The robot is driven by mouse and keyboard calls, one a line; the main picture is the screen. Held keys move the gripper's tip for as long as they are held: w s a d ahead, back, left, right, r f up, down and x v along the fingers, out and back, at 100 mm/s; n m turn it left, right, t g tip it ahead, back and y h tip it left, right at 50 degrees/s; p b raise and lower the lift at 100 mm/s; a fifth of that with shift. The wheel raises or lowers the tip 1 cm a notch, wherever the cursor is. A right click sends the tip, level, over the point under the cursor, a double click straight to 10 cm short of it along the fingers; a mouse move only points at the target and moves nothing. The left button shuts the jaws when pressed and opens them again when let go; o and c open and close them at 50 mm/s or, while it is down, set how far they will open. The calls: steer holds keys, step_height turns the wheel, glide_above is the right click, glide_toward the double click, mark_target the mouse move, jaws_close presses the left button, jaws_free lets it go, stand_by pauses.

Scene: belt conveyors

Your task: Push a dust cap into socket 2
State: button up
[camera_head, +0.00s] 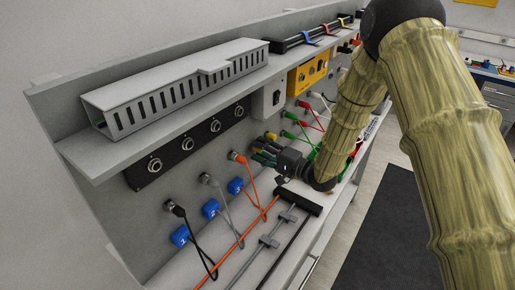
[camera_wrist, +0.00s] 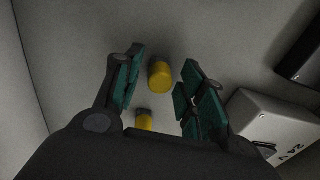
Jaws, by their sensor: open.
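Two yellow caps that look like dust caps are at the wall. In the wrist view one yellow cap (camera_wrist: 161,76) shows whole between the finger lines, and the other (camera_wrist: 144,121) is partly hidden by my gripper's body. In the head view the yellow caps (camera_head: 271,136) are small beside my fingers. My gripper (camera_head: 265,156) is open at the wall, its teal fingers (camera_wrist: 158,88) either side of the caps, with nothing visibly held. A black panel (camera_head: 170,160) carries a row of round metal sockets (camera_head: 187,143). Their numbers are not readable, so I cannot tell which is socket 2.
Blue tags (camera_head: 210,208) hang below the panel beside black, grey and orange cable plugs. A slotted grey duct (camera_head: 180,87) lies on the shelf above. A grey box marked 24V (camera_wrist: 270,128) is right of my fingers. A black-ended rail (camera_head: 298,198) lies on the bench below.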

jaws_close()
steer(key=shift+s+d, duration=0.15)
steer(key=shift+d, duration=0.05)
stand_by(0.5)
steer(key=p+v, duration=0.1)
steer(key=v, duration=0.3)
steer(key=shift+s+d, duration=0.2)
steer(key=shift+d, duration=0.1)
stand_by(0.6)
steer(key=shift+f, duration=0.15)
